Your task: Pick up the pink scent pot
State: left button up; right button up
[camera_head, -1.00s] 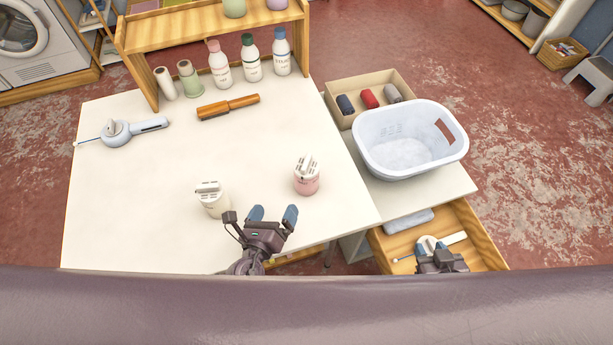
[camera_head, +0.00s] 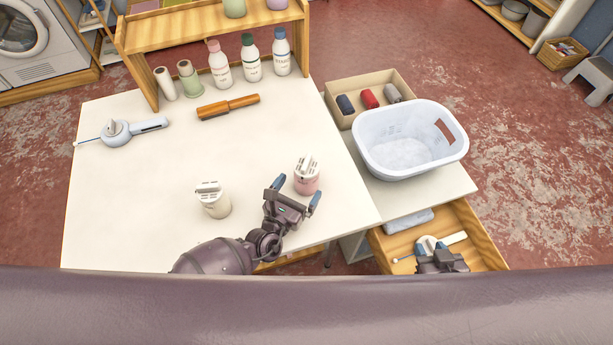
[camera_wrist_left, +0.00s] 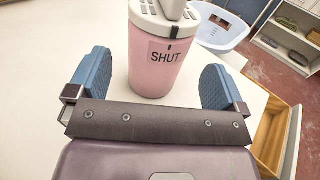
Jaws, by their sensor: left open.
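The pink scent pot (camera_head: 307,181) stands upright on the white table, with a white lid and handle on top. In the left wrist view the pot (camera_wrist_left: 153,68) shows a label reading "SHUT". My left gripper (camera_head: 296,187) is open, its blue fingertips pointing at the pot. In the left wrist view the fingers (camera_wrist_left: 157,82) are spread to either side of the pot, with gaps on both sides and no contact seen. My right gripper (camera_head: 441,262) is over the open drawer at the lower right; its fingertips are hard to make out.
A cream pot (camera_head: 214,200) stands on the table (camera_head: 140,200) to the left of my left gripper. A white basket (camera_head: 410,140) and the open wooden drawer (camera_head: 484,236) are to the right.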

aim_at(307, 160)
pick_arm(q)
jog(key=shift+x, duration=2.7)
jog(key=shift+r, duration=0.1)
jog(key=c, duration=1)
jog(key=shift+c, duration=0.2)
jog(key=shift+r, duration=0.1)
jog(key=shift+r, duration=4.95)
